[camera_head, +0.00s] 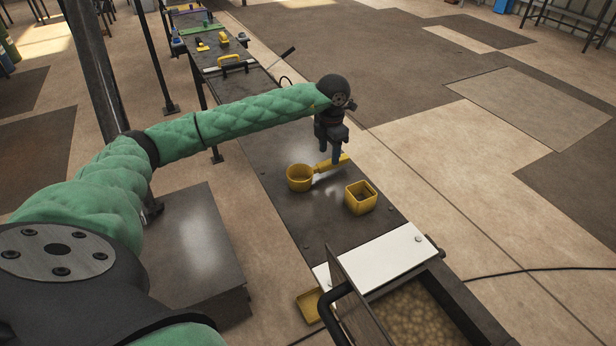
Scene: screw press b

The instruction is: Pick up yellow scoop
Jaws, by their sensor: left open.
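The yellow scoop (300,178) sits on the dark bench top, its round cup to the left and its handle (333,163) pointing right and away. My left gripper (331,157) comes down over the handle, with its fingers pointing downward. It is open, with its fingertips at or very close to the handle. I cannot tell whether they touch it. My right gripper is not in view.
A yellow square container (360,198) stands close to the right of the scoop. Nearer are a white plate (385,259) and a bin of round tan pieces (415,315). More tools lie on the far bench (215,47).

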